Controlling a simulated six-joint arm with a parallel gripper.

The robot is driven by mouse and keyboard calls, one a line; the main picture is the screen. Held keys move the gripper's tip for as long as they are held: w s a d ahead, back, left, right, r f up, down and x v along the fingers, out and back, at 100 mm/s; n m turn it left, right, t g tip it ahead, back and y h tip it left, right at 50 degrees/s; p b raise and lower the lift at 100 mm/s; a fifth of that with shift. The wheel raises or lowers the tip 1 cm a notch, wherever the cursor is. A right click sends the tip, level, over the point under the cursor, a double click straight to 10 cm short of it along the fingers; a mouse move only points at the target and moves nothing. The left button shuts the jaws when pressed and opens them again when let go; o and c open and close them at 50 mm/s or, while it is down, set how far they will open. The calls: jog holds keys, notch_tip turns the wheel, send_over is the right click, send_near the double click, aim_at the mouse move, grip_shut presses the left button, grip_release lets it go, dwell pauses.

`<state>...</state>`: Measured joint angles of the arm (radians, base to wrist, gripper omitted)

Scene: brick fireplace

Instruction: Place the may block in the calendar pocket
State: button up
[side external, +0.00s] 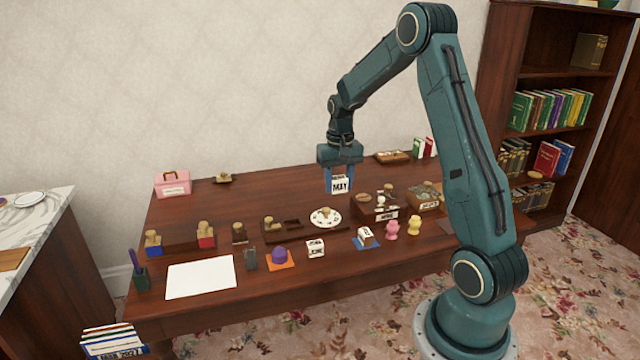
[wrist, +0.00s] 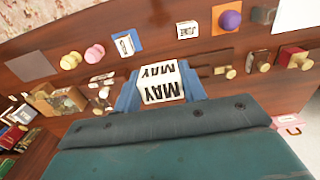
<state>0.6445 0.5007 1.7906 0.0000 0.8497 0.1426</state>
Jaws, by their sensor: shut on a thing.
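The white may block (side external: 340,184), lettered MAY in black, is held between the blue fingers of my gripper (side external: 339,177). It is raised above the dark wooden desk. In the wrist view the may block (wrist: 161,86) shows MAY on two faces, upside down, with a finger at each side. My gripper is shut on it. A low dark wooden holder (side external: 283,225) with recesses lies on the desk to the lower left of the block. I cannot tell for sure whether this is the calendar pocket. A labelled wooden box (side external: 374,208) stands to the lower right.
A white block (side external: 315,249) and another on a blue mat (side external: 366,242) are near the front. A plate (side external: 326,223), pink figure (side external: 391,231), yellow figure (side external: 414,225) and purple dome (side external: 279,253) stand around. The desk's back left is mostly clear.

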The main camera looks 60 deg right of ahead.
jog(key=w+a+f+n, duration=0.1)
jog(key=a+f+n, duration=0.1)
jog(key=a, duration=0.7)
jog(key=w+a+f+n, duration=0.1)
jog(key=a+f+n, duration=0.2)
jog(key=a, duration=0.6)
jog(key=w+a+f+n, duration=0.2)
jog(key=a+f+n, duration=0.1)
jog(key=a, duration=0.6)
jog(key=shift+a+f+n, duration=0.15)
jog(key=shift+a+n, duration=0.05)
jog(key=shift+n, duration=0.3)
jog(key=w+d+r+m, duration=0.2)
jog(key=w+d+m, duration=0.55)
jog(key=d, duration=0.35)
notch_tip(320, 180, up, 7)
jog(key=m, duration=2)
send_over(342, 211)
jog(key=shift+n, duration=0.25)
notch_tip(342, 211, down, 20)
jog(key=shift+f, duration=0.2)
jog(key=shift+f, duration=0.15)
